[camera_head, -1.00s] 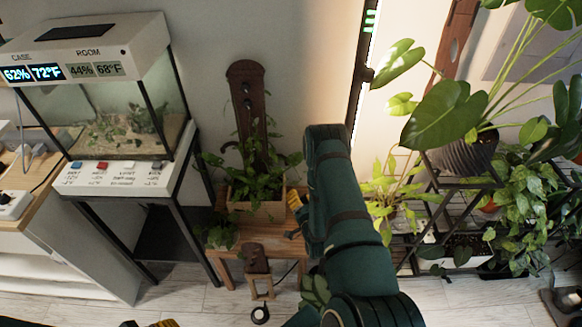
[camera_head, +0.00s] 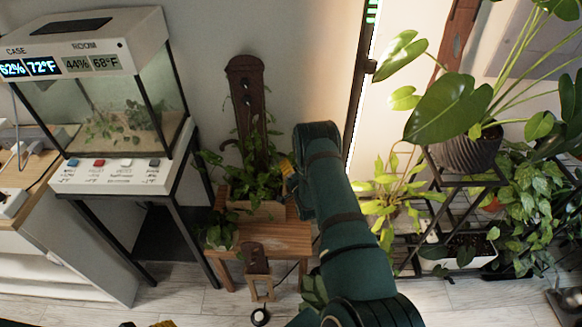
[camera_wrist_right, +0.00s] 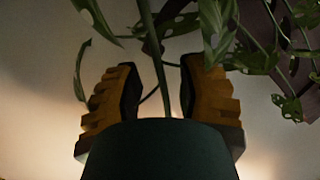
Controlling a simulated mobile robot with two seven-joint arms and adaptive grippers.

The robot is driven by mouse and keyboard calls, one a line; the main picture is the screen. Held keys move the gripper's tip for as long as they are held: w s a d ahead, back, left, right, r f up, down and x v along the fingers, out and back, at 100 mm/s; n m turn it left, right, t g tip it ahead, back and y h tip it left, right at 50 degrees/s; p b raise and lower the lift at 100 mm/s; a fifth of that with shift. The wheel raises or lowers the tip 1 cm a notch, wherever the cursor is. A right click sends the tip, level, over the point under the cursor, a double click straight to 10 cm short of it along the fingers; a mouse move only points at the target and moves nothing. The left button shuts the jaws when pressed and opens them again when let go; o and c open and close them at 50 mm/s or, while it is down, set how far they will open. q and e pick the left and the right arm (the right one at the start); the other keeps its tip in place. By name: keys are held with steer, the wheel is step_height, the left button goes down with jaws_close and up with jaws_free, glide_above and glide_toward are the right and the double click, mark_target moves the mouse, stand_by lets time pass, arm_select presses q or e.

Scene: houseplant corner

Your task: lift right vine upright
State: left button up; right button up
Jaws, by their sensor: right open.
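A leafy vine plant (camera_head: 255,185) grows in a wooden planter box (camera_head: 262,211) against a tall dark wooden support (camera_head: 247,95). Its right-hand vine is partly hidden behind my right arm. My right gripper (camera_head: 287,172) is at the planter's right side, close to the leaves. In the right wrist view the yellow fingers (camera_wrist_right: 160,95) stand apart, open, with a green vine stem (camera_wrist_right: 154,45) running between them. I cannot tell whether the stem touches either finger. A yellow bit of my left gripper (camera_head: 164,323) shows at the bottom edge; its fingers are out of frame.
The planter stands on a small wooden bench (camera_head: 280,240). A terrarium (camera_head: 115,105) on a black-legged stand is to the left. A shelf with several potted plants (camera_head: 470,155) is to the right.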

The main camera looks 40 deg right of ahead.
steer(key=shift+w+d, duration=0.15)
steer(key=shift+w, duration=0.15)
steer(key=shift+c, duration=0.4)
jaws_close()
arm_select(q)
steer(key=shift+r, duration=0.1)
arm_select(e)
steer(key=shift+r, duration=0.1)
